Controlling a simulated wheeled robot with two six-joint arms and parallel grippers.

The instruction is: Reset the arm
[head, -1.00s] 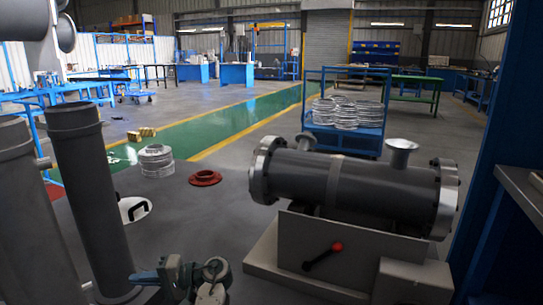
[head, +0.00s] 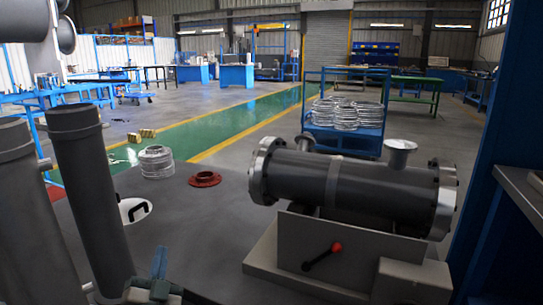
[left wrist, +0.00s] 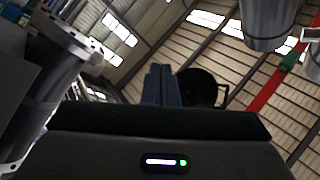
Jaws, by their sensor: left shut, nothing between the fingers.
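My left gripper (head: 158,262) shows at the bottom of the head view, its blue-green fingers pointing up and close together. In the left wrist view its fingers (left wrist: 158,84) are shut against each other with nothing between them. It is low over the near edge of the grey table, beside the tall grey cylinders and apart from the shell. The grey flanged shell (head: 345,187) lies level on a light box-like stand (head: 330,257) with a red-knobbed lever (head: 322,257). My right gripper is not in view.
A red flange (head: 204,179) and a stack of silver rings (head: 156,161) sit on the grey table (head: 210,225). Tall grey cylinders (head: 90,190) stand at left. A blue cart (head: 345,140) with metal rings stands behind the shell. The table's middle is clear.

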